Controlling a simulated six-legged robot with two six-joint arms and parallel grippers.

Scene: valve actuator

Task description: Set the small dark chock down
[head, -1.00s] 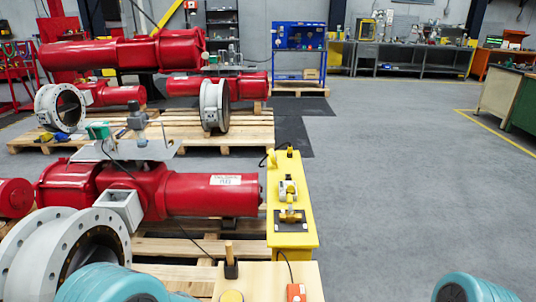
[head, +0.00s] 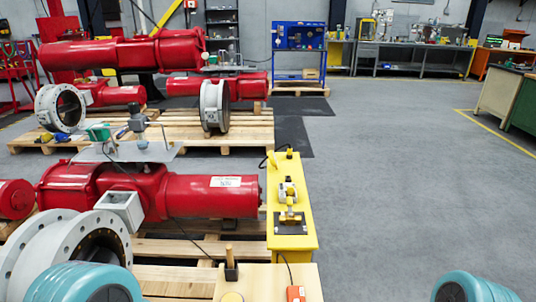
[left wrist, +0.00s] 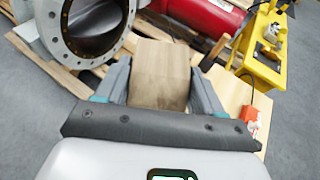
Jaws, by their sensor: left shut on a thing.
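A brown wooden block, the chock (left wrist: 160,82), sits between the two grey fingers of my left gripper (left wrist: 159,68) in the left wrist view. The fingers press on its two sides. Its underside is hidden, so I cannot tell whether it touches anything. In the head view neither the block nor my left gripper shows. Only my teal left arm is at the bottom left, in front of the flange. My right gripper is out of view; part of my right arm shows at the bottom right.
A light wooden tabletop (head: 262,280) holds a mallet (head: 231,266) and an orange box (head: 295,294). A yellow bench (head: 287,243) stands beyond it. A grey flanged valve (head: 50,245) and red actuator (head: 205,194) lie left on pallets. The floor at right is clear.

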